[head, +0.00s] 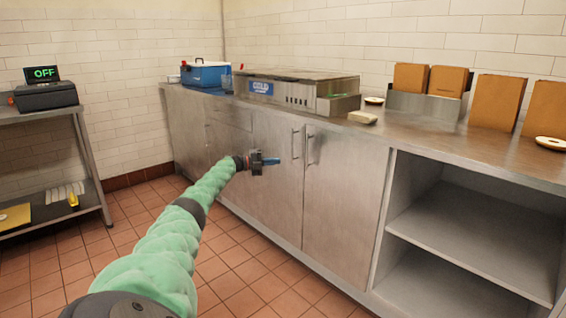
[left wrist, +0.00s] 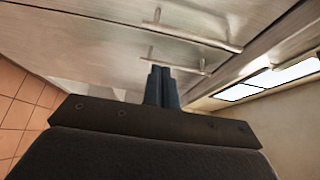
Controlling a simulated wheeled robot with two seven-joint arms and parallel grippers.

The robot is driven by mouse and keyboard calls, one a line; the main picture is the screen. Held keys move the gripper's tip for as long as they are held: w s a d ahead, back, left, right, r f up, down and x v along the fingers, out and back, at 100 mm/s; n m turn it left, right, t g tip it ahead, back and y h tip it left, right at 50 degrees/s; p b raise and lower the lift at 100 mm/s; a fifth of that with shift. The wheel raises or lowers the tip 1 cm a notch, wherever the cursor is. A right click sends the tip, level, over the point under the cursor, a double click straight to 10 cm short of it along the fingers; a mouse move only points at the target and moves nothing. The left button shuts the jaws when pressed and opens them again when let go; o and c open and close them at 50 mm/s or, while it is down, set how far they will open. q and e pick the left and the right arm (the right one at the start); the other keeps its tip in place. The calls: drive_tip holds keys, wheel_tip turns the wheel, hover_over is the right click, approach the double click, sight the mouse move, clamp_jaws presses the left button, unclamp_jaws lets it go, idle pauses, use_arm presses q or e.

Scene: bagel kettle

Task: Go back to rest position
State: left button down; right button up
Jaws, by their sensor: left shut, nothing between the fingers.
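My left arm, in a green sleeve, reaches forward from the bottom of the head view. My left gripper (head: 272,161) is in front of the steel cabinet doors (head: 345,195), below the counter top. Its blue fingers are together and hold nothing; they also show shut in the left wrist view (left wrist: 161,82). The cabinet handles (head: 310,148) are close to the gripper in the picture, and I cannot tell whether they touch. My right gripper is in neither view.
Open shelves (head: 470,225) are at right. A side table with a device reading OFF (head: 46,95) stands at left. The tiled floor (head: 130,220) between is clear.

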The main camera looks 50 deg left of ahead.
use_arm(q)
drive_tip(key=shift+s+a, duration=0.3)
drive_tip(key=shift+s, duration=0.05)
